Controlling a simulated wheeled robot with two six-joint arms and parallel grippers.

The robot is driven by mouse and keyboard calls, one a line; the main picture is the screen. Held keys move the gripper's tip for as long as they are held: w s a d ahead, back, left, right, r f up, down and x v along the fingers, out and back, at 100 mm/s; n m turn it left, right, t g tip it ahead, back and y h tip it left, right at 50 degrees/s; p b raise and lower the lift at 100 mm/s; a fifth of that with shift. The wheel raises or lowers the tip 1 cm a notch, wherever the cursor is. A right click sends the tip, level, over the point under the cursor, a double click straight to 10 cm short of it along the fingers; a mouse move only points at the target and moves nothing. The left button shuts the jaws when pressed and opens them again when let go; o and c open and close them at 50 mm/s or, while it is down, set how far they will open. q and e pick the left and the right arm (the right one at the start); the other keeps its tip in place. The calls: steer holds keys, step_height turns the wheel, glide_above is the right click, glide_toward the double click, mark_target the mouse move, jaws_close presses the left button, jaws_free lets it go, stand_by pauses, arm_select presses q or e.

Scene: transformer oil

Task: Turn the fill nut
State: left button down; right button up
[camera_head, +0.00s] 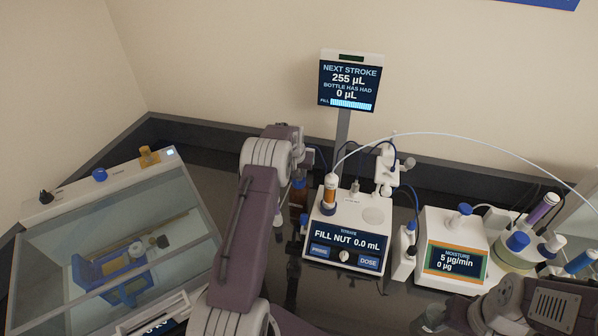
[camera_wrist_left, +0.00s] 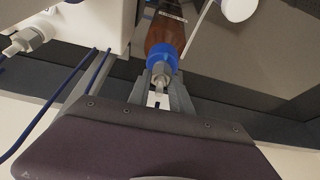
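A brown bottle (camera_head: 298,194) with a blue cap stands left of the titrator, partly hidden by my left arm. In the left wrist view the bottle (camera_wrist_left: 166,28) has its blue cap (camera_wrist_left: 161,55) facing me, with a grey nut-like fitting (camera_wrist_left: 160,80) on it. My left gripper (camera_wrist_left: 160,88) has its fingers apart, one on each side of this fitting; I cannot tell if they touch it. The white titrator (camera_head: 330,222) shows "FILL NUT 0.0 mL" above a small front knob (camera_head: 344,256). My right gripper (camera_head: 436,318) is at the lower right, its fingers unclear.
A screen (camera_head: 350,85) on a post reads "NEXT STROKE 255 µL" and "BOTTLE HAS HAD 0 µL". A moisture meter (camera_head: 452,258) with blue-capped parts stands right of the titrator. A glass-topped box (camera_head: 115,235) is at left. Tubes and cables run behind the devices.

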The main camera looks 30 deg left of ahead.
arm_select(q)
steer(key=shift+a+f+m+h+b, duration=0.15)
steer(key=shift+m+h+b, duration=0.45)
steer(key=shift+m+b, duration=0.75)
steer(key=m, duration=0.2)
steer(key=shift+m+h+b, duration=0.35)
steer(key=shift+h+b, duration=0.05)
steer(key=shift+r+m+h, duration=0.2)
steer(key=shift+m+h, duration=0.1)
steer(key=shift+m, duration=0.5)
steer(key=shift+m+h+p, duration=0.4)
steer(key=shift+m+p, duration=0.25)
steer(key=shift+m, duration=0.45)
